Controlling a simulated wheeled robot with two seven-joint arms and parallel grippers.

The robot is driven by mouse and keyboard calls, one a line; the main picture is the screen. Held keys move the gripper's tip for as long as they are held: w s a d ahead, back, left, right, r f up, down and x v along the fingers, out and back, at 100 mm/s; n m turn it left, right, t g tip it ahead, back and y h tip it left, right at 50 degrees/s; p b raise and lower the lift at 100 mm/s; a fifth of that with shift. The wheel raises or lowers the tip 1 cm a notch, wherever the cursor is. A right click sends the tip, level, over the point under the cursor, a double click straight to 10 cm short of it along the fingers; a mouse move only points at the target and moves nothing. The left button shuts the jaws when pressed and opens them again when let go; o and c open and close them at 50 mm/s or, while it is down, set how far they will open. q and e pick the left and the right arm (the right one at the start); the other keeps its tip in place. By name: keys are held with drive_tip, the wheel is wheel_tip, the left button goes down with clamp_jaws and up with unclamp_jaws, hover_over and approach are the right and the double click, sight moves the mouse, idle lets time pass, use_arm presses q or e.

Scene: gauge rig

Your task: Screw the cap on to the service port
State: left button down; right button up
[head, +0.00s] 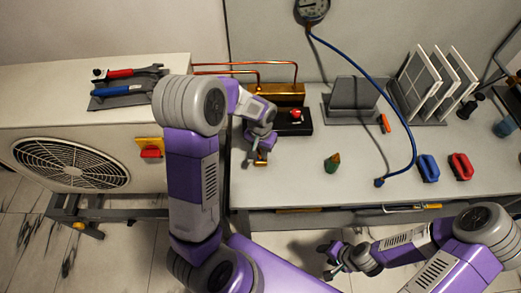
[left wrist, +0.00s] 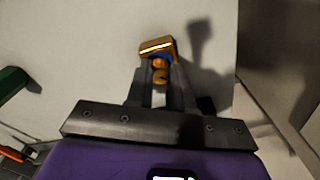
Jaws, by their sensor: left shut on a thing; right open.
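My left gripper (head: 261,155) is shut on a small brass-coloured piece, apparently the cap (head: 262,160), just above the front left of the bench. In the left wrist view the cap (left wrist: 157,47) sits between the fingertips (left wrist: 160,72), with a bit of blue beside it; its inner side is hidden. A brass block (head: 276,94) with copper pipes stands behind the gripper, with a black base and red knob (head: 295,114). The service port itself cannot be made out; my arm covers part of that area. My right gripper (head: 333,262) is open and empty, low in front of the bench.
A green tapered object (head: 332,163) stands right of my left gripper. A blue hose (head: 365,76) runs from the gauge (head: 312,10) onto the bench. Blue (head: 428,167) and red (head: 461,166) items lie right. The outdoor unit (head: 70,140) stands left.

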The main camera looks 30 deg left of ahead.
use_arm(q)
drive_tip(key=shift+m, duration=0.9)
drive_tip(key=m+p, duration=0.1)
drive_tip(key=m, duration=0.4)
drive_tip(key=shift+d, duration=0.1)
drive_tip(key=shift+m, duration=0.3)
drive_tip(key=m+p, duration=0.1)
drive_tip(key=m, duration=0.2)
drive_tip(key=shift+p, duration=0.3)
drive_tip(key=shift+m, duration=0.9)
